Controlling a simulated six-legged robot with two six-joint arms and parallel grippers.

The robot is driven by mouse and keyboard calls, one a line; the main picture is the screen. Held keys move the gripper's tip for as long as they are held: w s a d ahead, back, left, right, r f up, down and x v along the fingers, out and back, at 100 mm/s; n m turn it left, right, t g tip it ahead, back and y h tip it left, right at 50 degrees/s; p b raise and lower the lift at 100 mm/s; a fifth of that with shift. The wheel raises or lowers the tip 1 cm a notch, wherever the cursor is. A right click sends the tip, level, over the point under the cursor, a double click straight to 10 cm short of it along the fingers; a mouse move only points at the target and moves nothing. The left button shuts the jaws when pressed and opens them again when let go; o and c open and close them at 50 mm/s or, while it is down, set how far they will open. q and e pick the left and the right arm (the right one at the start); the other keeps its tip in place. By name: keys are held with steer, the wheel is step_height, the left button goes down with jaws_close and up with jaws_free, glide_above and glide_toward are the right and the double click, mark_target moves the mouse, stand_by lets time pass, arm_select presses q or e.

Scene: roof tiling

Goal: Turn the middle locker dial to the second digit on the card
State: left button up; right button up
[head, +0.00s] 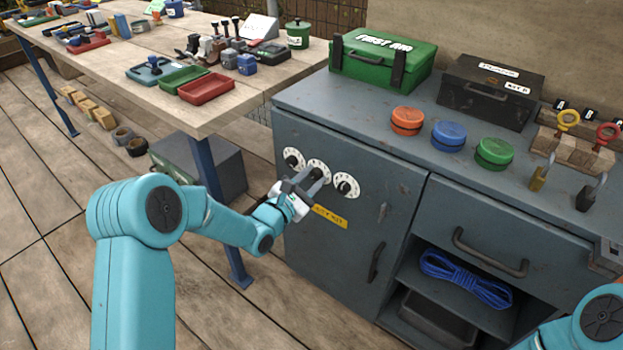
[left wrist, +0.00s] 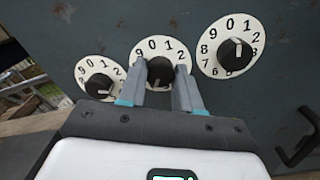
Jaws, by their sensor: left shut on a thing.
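Three white number dials with black knobs sit in a row on the grey locker door (head: 310,235). The middle dial (head: 313,163) is between the left dial (head: 293,160) and the right dial (head: 347,186). My left gripper (head: 313,177) is shut on the knob of the middle dial. In the left wrist view its two fingers stand either side of the middle knob (left wrist: 160,69), with digits 9, 0, 1, 2 showing above. I cannot tell for sure where that knob points. A white card (head: 262,25) stands on the workbench; its writing is unreadable. My right gripper is out of view.
A yellow label (head: 330,217) and a door handle (head: 376,262) lie below and right of the dials. The cabinet top holds a green first aid box (head: 383,60), coloured round tins and padlocks. A workbench (head: 130,75) stands left; its leg is near my arm.

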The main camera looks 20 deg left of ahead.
arm_select(q)
steer(key=o, duration=0.8)
steer(key=shift+c, duration=0.2)
steer(key=p+v, duration=0.2)
steer(key=v, duration=1.4)
steer(key=shift+s, duration=0.2)
steer(key=shift+a, duration=0.1)
